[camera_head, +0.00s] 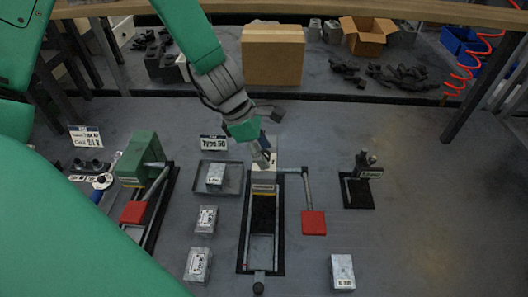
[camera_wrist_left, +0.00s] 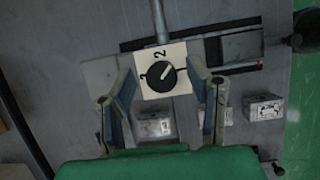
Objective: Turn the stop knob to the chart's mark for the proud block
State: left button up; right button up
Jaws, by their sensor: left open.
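The stop knob (camera_wrist_left: 156,77) is a round black dial on a white plate (camera_wrist_left: 178,54) in the left wrist view. A "2" is printed above it and another mark, partly cut off, at its left. A pale pointer line on the knob slants up and right. My left gripper (camera_wrist_left: 160,68) is open, one finger on each side of the knob; contact cannot be told. In the head view the left gripper (camera_head: 264,155) is over the far end of the middle fixture (camera_head: 280,222) and hides the knob. Silvery blocks lie singly (camera_head: 206,219), (camera_head: 198,264), (camera_head: 342,271). Which is proud is unclear.
A tray (camera_head: 236,190) holds one block (camera_head: 215,175) beside a "Type 50" sign (camera_head: 213,142). A red-padded lever (camera_head: 313,222) stands right of the fixture. A green press (camera_head: 138,158) is at left, a black stand (camera_head: 360,190) at right. A sign (camera_head: 86,136) reads "24 V".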

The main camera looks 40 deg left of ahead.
pick_arm(q)
jog(key=shift+c, duration=0.4)
grip_shut()
